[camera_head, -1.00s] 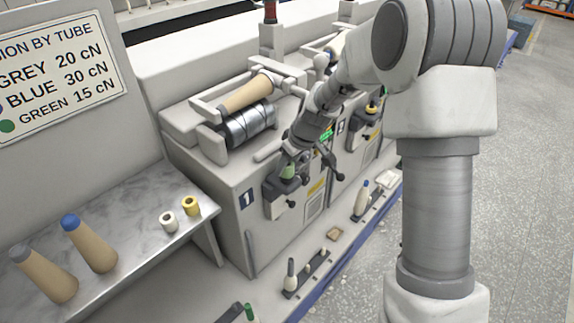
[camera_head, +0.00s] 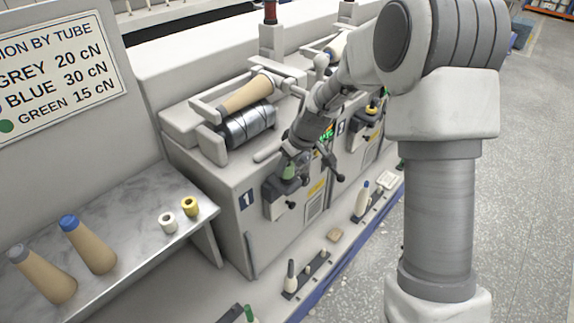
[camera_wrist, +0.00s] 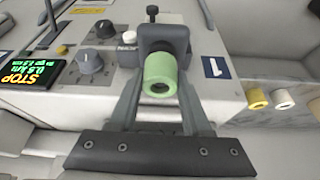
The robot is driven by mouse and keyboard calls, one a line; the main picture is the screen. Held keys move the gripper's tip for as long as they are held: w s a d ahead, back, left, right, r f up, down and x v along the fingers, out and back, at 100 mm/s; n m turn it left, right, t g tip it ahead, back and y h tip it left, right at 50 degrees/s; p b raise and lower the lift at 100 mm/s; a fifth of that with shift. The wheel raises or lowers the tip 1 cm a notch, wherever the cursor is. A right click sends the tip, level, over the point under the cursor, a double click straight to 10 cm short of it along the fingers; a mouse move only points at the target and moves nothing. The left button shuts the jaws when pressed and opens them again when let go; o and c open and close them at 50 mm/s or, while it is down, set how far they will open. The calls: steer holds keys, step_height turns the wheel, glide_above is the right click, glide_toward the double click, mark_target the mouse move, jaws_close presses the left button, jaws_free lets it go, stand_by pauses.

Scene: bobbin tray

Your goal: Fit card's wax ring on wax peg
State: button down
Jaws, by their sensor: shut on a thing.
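A green wax ring (camera_wrist: 160,73) sits at the dark bracket (camera_wrist: 163,40) on the front of the unit marked 1. It also shows in the head view (camera_head: 289,171). My gripper (camera_wrist: 160,88) has one finger on each side of the ring and is shut on it. A white ring (camera_head: 168,222) and a yellow ring (camera_head: 190,206) stand on the marbled shelf.
Two tan cones, one grey-tipped (camera_head: 42,275) and one blue-tipped (camera_head: 89,245), stand on the shelf (camera_head: 140,236). Knobs (camera_wrist: 90,62) and a lit display (camera_wrist: 33,75) lie left of the bracket. A sign (camera_head: 58,68) hangs at left.

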steer(key=shift+f+b, duration=0.55)
steer(key=shift+f, duration=0.05)
steer(key=c, duration=0.6)
jaws_free()
steer(key=shift+p+v, duration=2.3)
steer(key=shift+v, duration=3.25)
steer(key=s+d+r+m+t+h, duration=0.15)
steer(key=s+d+r+m, duration=0.25)
steer(key=s+r, duration=0.85)
steer(key=s+d+m, duration=0.1)
steer(key=s, duration=0.3)
steer(key=s+d+r+m+h, duration=0.1)
steer(key=s+m, duration=0.1)
steer(key=s, duration=0.3)
steer(key=s+d+m, duration=0.1)
steer(key=s+d, duration=0.1)
steer(key=s, duration=0.3)
steer(key=shift+s+d+r+t+h, duration=0.15)
steer(key=shift+s+r+t+h, duration=0.1)
steer(key=shift+r+t, duration=0.1)
